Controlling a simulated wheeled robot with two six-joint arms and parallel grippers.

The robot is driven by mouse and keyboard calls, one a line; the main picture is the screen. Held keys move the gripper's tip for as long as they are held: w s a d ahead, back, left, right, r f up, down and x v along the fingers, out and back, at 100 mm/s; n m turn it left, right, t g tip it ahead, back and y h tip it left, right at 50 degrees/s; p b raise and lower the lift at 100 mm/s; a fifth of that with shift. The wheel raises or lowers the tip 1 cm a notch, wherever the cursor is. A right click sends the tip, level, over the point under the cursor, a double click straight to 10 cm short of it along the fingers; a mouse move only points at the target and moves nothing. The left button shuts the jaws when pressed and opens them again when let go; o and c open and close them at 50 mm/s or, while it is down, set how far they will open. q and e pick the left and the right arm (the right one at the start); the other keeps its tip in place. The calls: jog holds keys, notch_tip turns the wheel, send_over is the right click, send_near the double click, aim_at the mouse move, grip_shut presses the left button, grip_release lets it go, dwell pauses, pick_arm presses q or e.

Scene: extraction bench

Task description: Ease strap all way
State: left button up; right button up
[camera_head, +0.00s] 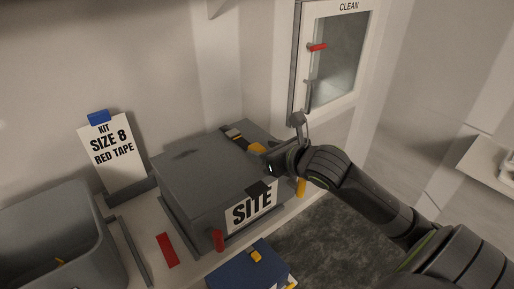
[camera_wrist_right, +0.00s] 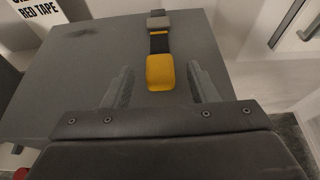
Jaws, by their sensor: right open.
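A dark strap (camera_wrist_right: 159,42) lies across the top of a grey box (camera_head: 195,175) labelled SITE. The strap runs from a grey buckle (camera_wrist_right: 160,21) to a yellow tab (camera_wrist_right: 160,74). In the head view the yellow tab (camera_head: 257,148) shows just behind my right gripper (camera_head: 268,163). In the right wrist view my right gripper (camera_wrist_right: 159,67) is open, with one finger on each side of the tab and a gap to both. It holds nothing. My left gripper is in neither view.
A grey bin (camera_head: 50,235) stands at the left, and a card (camera_head: 112,155) reads KIT SIZE 8 RED TAPE. A red strip (camera_head: 167,250) lies on the bench. A blue box (camera_head: 240,270) is in front. A CLEAN cabinet (camera_head: 335,60) is on the back wall.

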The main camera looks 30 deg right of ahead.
aim_at(259, 149)
jog(key=shift+x, duration=1.8)
jog(key=shift+f, duration=0.1)
grip_shut()
